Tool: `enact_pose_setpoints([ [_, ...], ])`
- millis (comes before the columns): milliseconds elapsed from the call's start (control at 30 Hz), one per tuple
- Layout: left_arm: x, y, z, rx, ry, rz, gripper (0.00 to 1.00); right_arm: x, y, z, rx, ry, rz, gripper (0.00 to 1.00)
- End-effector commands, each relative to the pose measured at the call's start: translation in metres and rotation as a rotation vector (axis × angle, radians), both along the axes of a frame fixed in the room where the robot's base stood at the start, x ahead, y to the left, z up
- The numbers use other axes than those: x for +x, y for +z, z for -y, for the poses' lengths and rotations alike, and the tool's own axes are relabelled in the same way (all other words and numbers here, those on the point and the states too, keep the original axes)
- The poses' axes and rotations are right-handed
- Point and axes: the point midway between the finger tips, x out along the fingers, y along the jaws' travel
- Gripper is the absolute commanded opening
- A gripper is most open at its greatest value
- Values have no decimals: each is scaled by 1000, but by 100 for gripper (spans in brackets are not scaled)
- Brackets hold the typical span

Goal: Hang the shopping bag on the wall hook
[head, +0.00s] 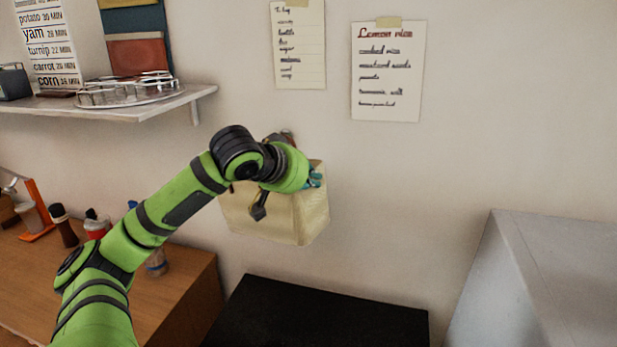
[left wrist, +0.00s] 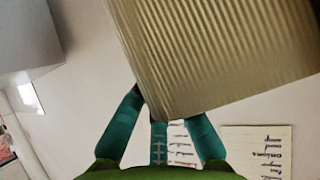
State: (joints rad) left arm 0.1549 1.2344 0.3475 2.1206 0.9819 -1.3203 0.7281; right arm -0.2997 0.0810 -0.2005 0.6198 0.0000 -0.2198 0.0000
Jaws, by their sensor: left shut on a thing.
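A cream shopping bag (head: 300,222) hangs upright close to the wall, below the paper notes. My left arm reaches in front of it and covers part of its top. My left gripper (head: 314,178) shows only as a bit of teal at the bag's upper right edge. In the left wrist view, the ribbed bag (left wrist: 220,50) fills the upper right, and the teal fingers of my left gripper (left wrist: 162,112) close in at its edge. The grip point is hidden. I cannot make out the wall hook clearly; a small dark reddish shape shows just above my wrist. My right gripper is out of view.
A shelf (head: 130,106) with a metal rack is on the wall at upper left. Bottles stand on a wooden counter (head: 180,290) at lower left. A black surface (head: 320,318) lies below the bag, and a grey box-like unit (head: 550,280) stands at right. Two notes (head: 388,75) hang above.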

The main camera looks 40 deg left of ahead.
Motion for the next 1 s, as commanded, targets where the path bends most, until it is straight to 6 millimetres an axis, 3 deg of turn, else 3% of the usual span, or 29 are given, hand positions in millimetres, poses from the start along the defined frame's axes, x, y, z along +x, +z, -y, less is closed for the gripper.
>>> enact_pose_setpoints([
  [500,23,-6,-13,0,0,1,0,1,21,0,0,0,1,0],
  [1000,25,-10,-14,2,1,2,0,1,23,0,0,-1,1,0],
])
